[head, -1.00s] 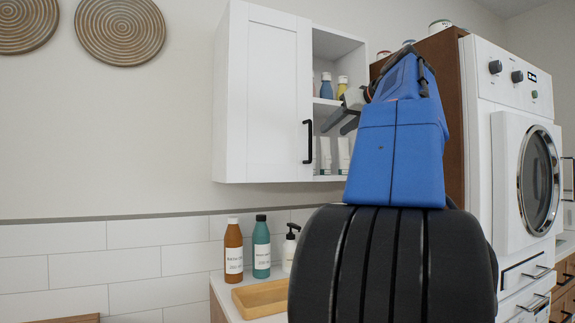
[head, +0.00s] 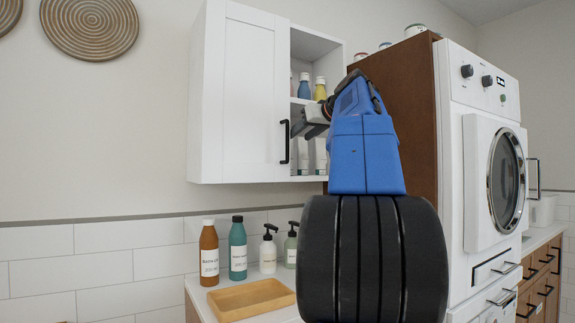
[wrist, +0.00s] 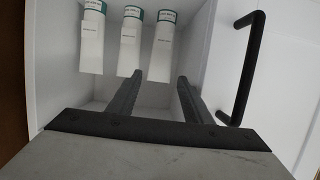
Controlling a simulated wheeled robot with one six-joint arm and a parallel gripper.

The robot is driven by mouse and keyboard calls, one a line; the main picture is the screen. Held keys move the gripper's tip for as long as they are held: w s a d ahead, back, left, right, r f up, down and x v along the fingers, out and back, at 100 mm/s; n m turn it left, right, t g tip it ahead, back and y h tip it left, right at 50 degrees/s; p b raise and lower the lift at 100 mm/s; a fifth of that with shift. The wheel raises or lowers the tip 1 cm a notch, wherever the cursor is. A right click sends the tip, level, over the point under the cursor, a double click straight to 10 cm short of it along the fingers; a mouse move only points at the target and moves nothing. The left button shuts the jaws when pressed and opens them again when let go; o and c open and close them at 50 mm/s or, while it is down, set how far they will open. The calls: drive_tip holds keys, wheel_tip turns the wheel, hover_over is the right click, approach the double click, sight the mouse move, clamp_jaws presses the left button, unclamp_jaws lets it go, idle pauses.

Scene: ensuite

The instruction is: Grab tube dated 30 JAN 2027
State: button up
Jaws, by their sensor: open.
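In the wrist view three white tubes with green ends stand in a row inside the open cabinet: a left tube (wrist: 91,40), a middle tube (wrist: 130,45) and a right tube (wrist: 159,48). Their small print is too small to read, so I cannot tell which is dated 30 JAN 2027. My gripper (wrist: 159,78) is open and empty, its two fingers pointing at the right tube, which shows between the fingertips. In the head view my gripper (head: 312,128) is at the cabinet opening, in front of the lower shelf; white tubes (head: 320,157) show partly below it.
The cabinet door (head: 245,100) has a black handle (head: 285,142), close beside my right finger in the wrist view (wrist: 241,68). Blue and yellow bottles (head: 320,88) stand on the upper shelf. Below are a wooden tray (head: 240,309) and several bottles. A brown panel (head: 405,125) stands right of the cabinet.

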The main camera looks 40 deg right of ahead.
drive_tip(key=shift+x, duration=3.55)
drive_tip(key=shift+f, duration=0.15)
drive_tip(key=shift+c, duration=0.6)
clamp_jaws()
drive_tip(key=shift+s, duration=0.1)
wheel_tip(320, 180, up, 7)
hover_over(292, 142)
drive_tip(key=s+a, duration=0.4)
drive_tip(key=s, duration=0.7)
drive_tip(key=s+a, duration=0.2)
drive_tip(key=s, duration=0.8)
drive_tip(key=shift+s+a, duration=0.15)
drive_tip(key=shift+a, duration=0.25)
